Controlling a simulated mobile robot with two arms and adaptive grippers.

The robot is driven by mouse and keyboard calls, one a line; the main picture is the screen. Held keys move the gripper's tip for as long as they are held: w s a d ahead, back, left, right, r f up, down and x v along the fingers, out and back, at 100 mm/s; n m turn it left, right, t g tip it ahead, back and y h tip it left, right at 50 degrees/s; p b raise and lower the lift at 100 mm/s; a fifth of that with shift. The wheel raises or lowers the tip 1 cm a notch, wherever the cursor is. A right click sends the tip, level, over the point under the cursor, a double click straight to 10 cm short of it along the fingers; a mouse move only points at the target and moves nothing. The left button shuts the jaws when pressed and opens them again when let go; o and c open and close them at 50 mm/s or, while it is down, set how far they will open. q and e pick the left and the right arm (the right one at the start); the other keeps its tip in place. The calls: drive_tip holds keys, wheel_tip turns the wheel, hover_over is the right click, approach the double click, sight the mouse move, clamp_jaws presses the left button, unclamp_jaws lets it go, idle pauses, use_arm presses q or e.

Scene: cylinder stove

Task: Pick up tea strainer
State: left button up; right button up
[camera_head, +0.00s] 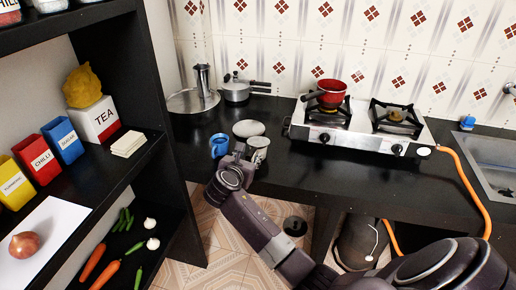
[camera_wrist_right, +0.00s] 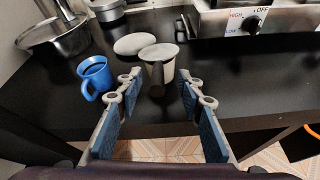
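A light cup-like vessel with a round grey top (camera_wrist_right: 158,52) stands on the black counter; it also shows in the head view (camera_head: 258,146). A dark upright strip runs down its near side. The top may be the tea strainer resting on a cup, but I cannot tell for sure. My right gripper (camera_wrist_right: 158,88) is open and empty, its fingers spread on the near side of this vessel, apart from it. In the head view my right gripper (camera_head: 240,158) partly hides the vessel. My left gripper is not in view.
A blue mug (camera_wrist_right: 95,76) stands close to the left finger. A pale round disc (camera_wrist_right: 132,44) lies just behind the vessel. A metal pan (camera_head: 193,101) and pot (camera_head: 236,92) are farther back. The stove (camera_head: 350,140) with a red pot (camera_head: 331,92) is right; a black shelf (camera_head: 165,75) is left.

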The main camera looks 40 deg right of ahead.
sight(252, 152)
drive_tip(key=shift+a+f+x, duration=0.1)
drive_tip(key=shift+f+x, duration=0.05)
drive_tip(key=shift+x, duration=1)
drive_tip(key=shift+a+f+x, duration=0.1)
drive_tip(key=shift+x, duration=1.05)
drive_tip(key=shift+a+f+x, duration=0.1)
drive_tip(key=shift+f+x, duration=0.05)
drive_tip(key=shift+x, duration=1)
drive_tip(key=shift+c, duration=0.5)
clamp_jaws()
